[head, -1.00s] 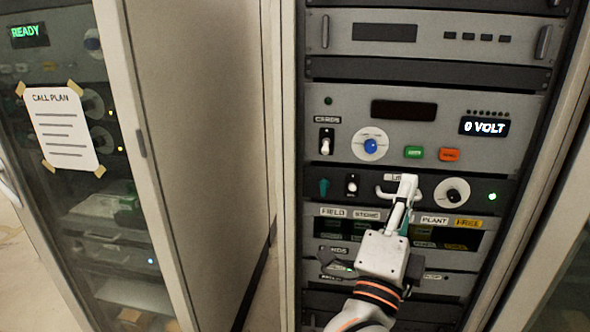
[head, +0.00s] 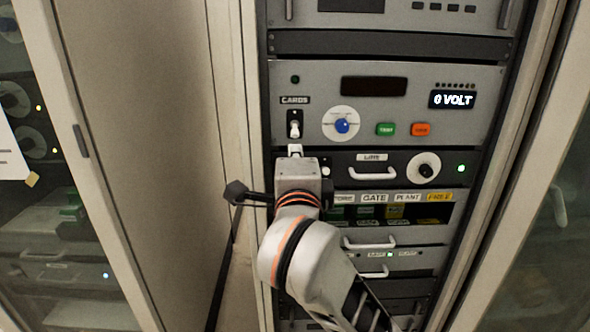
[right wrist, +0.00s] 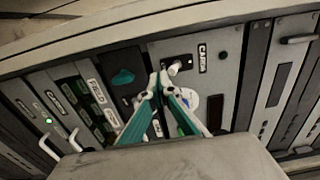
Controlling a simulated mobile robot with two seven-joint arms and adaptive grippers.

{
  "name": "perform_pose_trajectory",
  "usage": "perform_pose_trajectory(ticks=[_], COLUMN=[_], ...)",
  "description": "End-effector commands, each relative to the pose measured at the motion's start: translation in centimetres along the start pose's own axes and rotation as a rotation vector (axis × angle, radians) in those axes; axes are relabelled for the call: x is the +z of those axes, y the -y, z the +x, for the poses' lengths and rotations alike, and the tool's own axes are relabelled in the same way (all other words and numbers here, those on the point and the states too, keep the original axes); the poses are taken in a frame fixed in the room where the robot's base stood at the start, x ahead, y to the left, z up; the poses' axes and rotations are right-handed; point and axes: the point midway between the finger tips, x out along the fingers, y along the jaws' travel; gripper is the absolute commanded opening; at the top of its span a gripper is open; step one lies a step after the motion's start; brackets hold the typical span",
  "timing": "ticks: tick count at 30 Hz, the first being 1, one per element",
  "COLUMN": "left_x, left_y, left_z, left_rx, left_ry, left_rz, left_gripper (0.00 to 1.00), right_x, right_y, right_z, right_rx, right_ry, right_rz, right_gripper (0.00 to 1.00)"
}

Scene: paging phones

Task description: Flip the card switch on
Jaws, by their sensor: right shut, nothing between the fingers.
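The card switch (head: 294,127) is a white lever on a black plate under the CARDS label (head: 295,100), at the left of the grey panel. Its lever sits in the lower part of the plate and points down. My right gripper (head: 295,150) is shut and empty, with its tips just below the switch. In the right wrist view the tips of the right gripper (right wrist: 160,78) are close beside the white lever (right wrist: 175,68). I cannot tell whether they touch it. My left gripper is not in view.
The same panel has a blue-centred dial (head: 342,125), a green button (head: 386,129), an orange button (head: 421,129) and a display reading 0 VOLT (head: 453,99). Below are a drawer handle (head: 372,174) and a slotted card row (head: 390,212). A cabinet side panel (head: 140,130) stands at left.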

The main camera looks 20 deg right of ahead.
Motion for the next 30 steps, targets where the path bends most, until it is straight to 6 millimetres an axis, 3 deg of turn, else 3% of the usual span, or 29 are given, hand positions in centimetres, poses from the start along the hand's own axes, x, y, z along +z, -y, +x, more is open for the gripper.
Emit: perform_pose_trajectory(ticks=[2, 13, 30], left_x=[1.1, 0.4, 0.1], left_y=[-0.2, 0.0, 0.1], left_z=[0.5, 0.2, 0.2], left_rx=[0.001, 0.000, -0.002], left_ry=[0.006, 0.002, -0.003], left_rz=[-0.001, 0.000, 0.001], left_gripper=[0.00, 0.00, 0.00], right_x=[-0.1, -0.1, -0.2], right_y=[-0.3, 0.1, 0.3], right_z=[1.0, 4.1, 4.8], right_rx=[0.000, -0.002, -0.006], right_ry=[-0.002, -0.002, -0.005], right_rz=[0.001, 0.000, 0.001], right_gripper=[0.00, 0.00, 0.00])
